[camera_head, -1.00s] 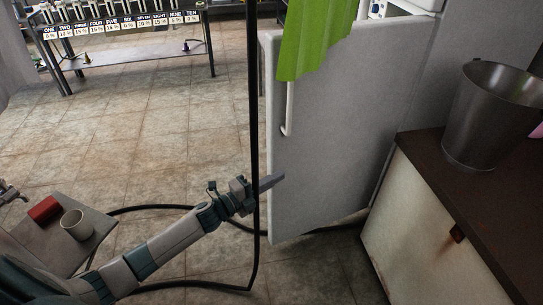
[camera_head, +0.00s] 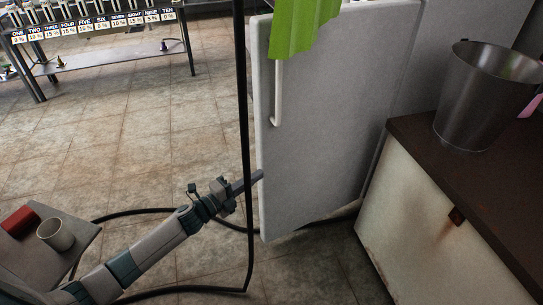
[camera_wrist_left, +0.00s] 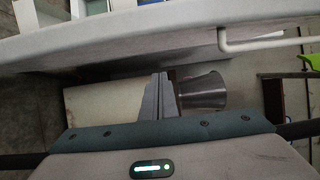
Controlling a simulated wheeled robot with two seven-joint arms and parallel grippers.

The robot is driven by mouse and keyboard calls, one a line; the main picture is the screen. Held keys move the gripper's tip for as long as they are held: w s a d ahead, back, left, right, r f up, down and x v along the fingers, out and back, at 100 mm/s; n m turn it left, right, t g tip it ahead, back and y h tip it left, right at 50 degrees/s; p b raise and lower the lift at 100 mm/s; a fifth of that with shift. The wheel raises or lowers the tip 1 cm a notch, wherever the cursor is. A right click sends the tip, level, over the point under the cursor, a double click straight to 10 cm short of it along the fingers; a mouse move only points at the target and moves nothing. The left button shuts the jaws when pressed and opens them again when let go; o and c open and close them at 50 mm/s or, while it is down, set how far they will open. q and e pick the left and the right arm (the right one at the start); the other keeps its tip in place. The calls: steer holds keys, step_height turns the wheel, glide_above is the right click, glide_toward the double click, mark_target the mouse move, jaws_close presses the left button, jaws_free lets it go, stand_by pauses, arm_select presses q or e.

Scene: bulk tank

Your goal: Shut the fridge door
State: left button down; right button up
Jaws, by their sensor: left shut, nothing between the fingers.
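The fridge door (camera_head: 325,120) is a tall pale grey panel standing open, angled out from the fridge body (camera_head: 418,65) at the right. Its white bar handle (camera_head: 278,95) is near the left edge, and a green cloth (camera_head: 300,25) hangs over the top of it. In the left wrist view the door (camera_wrist_left: 130,38) crosses the upper part as a pale slab, with the handle (camera_wrist_left: 260,44) to the right. My left gripper (camera_head: 260,175) is shut and empty at the door's lower left edge; contact is unclear. Its fingers (camera_wrist_left: 157,82) point past the slab. My right gripper is out of view.
A brown-topped cabinet (camera_head: 440,230) with a metal bucket (camera_head: 480,100) stands right of the door. A cup (camera_head: 56,235) and red block (camera_head: 20,220) are at lower left. Open tiled floor lies left.

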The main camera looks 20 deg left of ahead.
mark_target(271, 155)
arm_select(q)
steer(key=shift+w+d, duration=0.1)
steer(key=w+d+b, duration=0.1)
steer(key=w, duration=0.2)
steer(key=w+d+b, duration=0.1)
steer(key=w, duration=0.3)
steer(key=w+b, duration=0.2)
steer(key=w, duration=0.1)
steer(key=shift+w+d+f, duration=0.15)
steer(key=shift+d, duration=0.25)
steer(key=shift+w+a, duration=0.4)
steer(key=shift+w, duration=0.05)
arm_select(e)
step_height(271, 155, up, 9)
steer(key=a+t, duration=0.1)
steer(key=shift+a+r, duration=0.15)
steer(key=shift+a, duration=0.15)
arm_select(q)
steer(key=shift+a, duration=0.1)
